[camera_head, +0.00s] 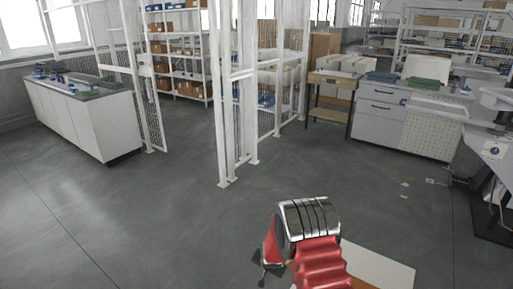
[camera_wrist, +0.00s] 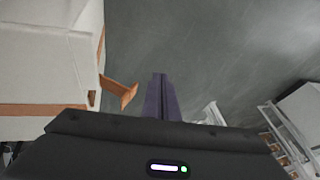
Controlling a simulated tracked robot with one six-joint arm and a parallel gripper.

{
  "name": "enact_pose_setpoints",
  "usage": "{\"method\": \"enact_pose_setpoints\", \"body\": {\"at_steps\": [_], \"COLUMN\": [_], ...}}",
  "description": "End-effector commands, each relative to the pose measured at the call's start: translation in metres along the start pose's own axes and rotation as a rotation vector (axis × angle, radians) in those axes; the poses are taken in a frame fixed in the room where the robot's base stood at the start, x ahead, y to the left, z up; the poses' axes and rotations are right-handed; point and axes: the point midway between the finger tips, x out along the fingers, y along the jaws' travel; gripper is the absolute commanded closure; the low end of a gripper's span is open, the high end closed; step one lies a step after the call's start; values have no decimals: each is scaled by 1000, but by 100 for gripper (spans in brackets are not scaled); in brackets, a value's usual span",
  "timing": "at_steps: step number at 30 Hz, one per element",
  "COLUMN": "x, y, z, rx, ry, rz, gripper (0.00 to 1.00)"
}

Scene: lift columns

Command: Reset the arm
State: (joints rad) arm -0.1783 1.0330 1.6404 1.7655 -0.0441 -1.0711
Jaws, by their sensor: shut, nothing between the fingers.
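My arm, red with a silver joint, rises at the bottom middle of the head view. A dark part at its left, near the bottom edge, looks like my gripper (camera_head: 264,267), mostly hidden behind the arm. In the wrist view my gripper (camera_wrist: 161,80) shows as two dark fingers pressed together, with nothing between them. The fingers point out over bare grey floor (camera_wrist: 210,50). They touch nothing that I can see.
A white surface with orange-brown edging (camera_wrist: 50,60) lies left of the fingers in the wrist view. In the head view, a white cage frame (camera_head: 222,110) stands ahead, a white counter (camera_head: 85,120) at left, and a grey cabinet (camera_head: 378,115) at right.

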Motion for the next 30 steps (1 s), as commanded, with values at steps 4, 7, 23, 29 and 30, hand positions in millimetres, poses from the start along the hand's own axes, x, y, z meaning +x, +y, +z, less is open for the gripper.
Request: {"method": "enact_pose_setpoints", "body": {"at_steps": [4, 7, 23, 29, 30], "x": [0, -8, -147, -204, -214], "y": [-4, -8, -34, -29, -26], "z": [30, 48, 81, 85, 86], "rx": [9, 1, -120, -176, -187], "ry": [-75, -129, -350, -399, -406], "rz": [-53, -86, -221, -228, -226], "gripper": [100, 100, 100, 100, 100]}}
